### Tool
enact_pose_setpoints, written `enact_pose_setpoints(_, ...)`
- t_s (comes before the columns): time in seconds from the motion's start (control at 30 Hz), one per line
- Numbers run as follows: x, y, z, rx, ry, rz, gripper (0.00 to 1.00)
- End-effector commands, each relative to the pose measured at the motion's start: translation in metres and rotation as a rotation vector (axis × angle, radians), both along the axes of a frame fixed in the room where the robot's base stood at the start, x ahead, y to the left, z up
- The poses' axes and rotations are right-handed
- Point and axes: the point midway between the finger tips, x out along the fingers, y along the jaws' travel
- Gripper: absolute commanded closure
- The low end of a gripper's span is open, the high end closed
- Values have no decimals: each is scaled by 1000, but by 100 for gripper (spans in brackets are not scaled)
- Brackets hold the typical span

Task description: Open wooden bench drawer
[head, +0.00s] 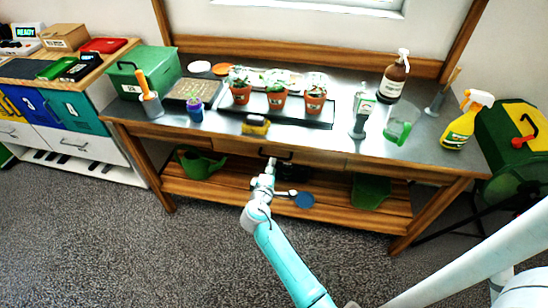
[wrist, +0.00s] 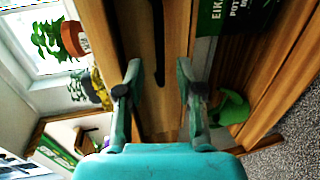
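The wooden bench (head: 345,157) has a grey metal top and a wooden drawer (head: 312,158) under its front edge. The drawer front looks flush with the bench, so it appears shut. A dark bar handle (head: 283,154) sits on the drawer front, partly hidden by my gripper (head: 268,165). In the wrist view, turned on its side, the black handle (wrist: 158,45) lies ahead, between the lines of the two fingers. My gripper (wrist: 159,93) is open with nothing between its fingertips. Whether a fingertip touches the drawer front I cannot tell.
Potted plants (head: 275,97) on a tray, a yellow sponge (head: 256,125) and spray bottles (head: 465,122) stand on the bench top. The lower shelf holds a green watering can (head: 200,163) and a green bin (head: 370,191). The floor (head: 150,250) in front is clear.

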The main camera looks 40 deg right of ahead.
Motion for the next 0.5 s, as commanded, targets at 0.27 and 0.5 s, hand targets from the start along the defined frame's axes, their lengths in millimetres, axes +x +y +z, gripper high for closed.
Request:
enact_pose_setpoints(0.27, 28, -37, -9, 1, -1, -2, 63)
enact_pose_setpoints(0.5, 39, -51, -14, 1, 0, 0, 63)
